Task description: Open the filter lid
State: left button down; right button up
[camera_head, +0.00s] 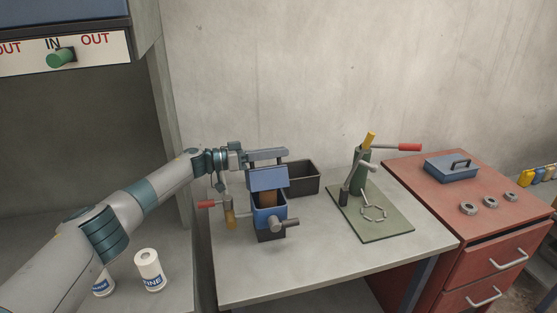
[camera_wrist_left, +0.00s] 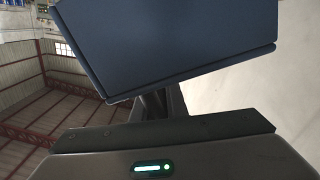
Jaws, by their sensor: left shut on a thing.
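The blue filter box (camera_head: 263,217) stands on the grey bench, with a grey knob or spout at its front right. Its blue lid (camera_head: 267,178) is raised and tilted up at the back, and a brown filter element (camera_head: 270,198) shows in the opening. My left gripper (camera_head: 268,155) reaches in from the left and is shut on the lid near its upper edge. The lid also fills the upper part of the left wrist view (camera_wrist_left: 170,45), beyond the gripper body (camera_wrist_left: 160,140). The contact itself is mostly hidden. My right gripper is not in view.
A dark open bin (camera_head: 303,178) stands behind the box. A green plate (camera_head: 375,222) with a lever device stands to the right. A red cabinet (camera_head: 480,235) carries a blue case (camera_head: 452,170) and rings. The bench front is clear.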

pick_arm(q)
jog(key=shift+w+a+r+n+b, duration=0.15)
jog(key=shift+w+a+n+b, duration=0.15)
jog(key=shift+w+n, duration=0.25)
jog(key=c, duration=1.8)
grip_release()
